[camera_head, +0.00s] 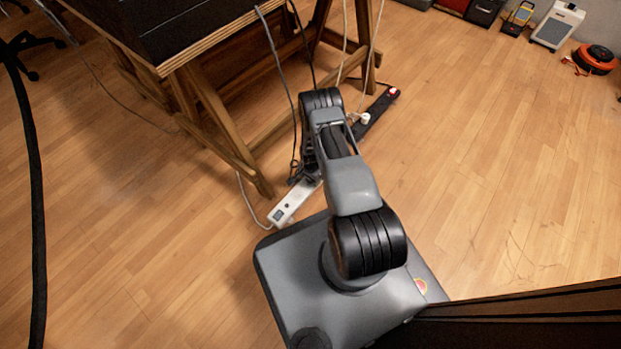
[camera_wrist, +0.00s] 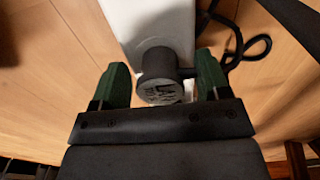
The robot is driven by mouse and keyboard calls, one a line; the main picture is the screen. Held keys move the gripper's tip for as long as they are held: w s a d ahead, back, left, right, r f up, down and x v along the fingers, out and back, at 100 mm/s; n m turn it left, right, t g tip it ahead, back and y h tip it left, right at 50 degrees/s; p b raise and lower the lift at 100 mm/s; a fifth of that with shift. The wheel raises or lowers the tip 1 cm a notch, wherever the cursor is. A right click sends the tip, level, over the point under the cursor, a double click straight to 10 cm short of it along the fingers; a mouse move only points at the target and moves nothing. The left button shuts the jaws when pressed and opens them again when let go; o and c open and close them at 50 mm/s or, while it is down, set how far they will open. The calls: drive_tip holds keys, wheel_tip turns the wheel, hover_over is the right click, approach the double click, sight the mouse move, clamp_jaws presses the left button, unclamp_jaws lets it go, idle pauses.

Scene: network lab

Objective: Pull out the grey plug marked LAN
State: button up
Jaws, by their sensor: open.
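In the wrist view, a dark grey round plug (camera_wrist: 158,66) sits in a white power strip (camera_wrist: 150,18). My gripper (camera_wrist: 162,74) is open, with one green finger on each side of the plug. Narrow gaps seem to show between fingers and plug, so it is not gripped. In the head view, the white strip (camera_head: 288,207) lies on the floor beside a wooden trestle leg. My arm hides most of the gripper and the plug there.
A black power strip (camera_head: 377,114) with a white plug (camera_head: 364,118) lies behind my arm. Cables hang from the trestle table (camera_head: 205,45), and a black cord (camera_wrist: 248,42) loops right of the plug. The floor right of my arm is open.

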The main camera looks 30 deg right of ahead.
idle(0.6)
drive_tip(key=c, duration=1.2)
drive_tip(key=shift+r, duration=0.15)
drive_tip(key=shift+r+p, duration=2.2)
drive_tip(key=shift+r, duration=0.7)
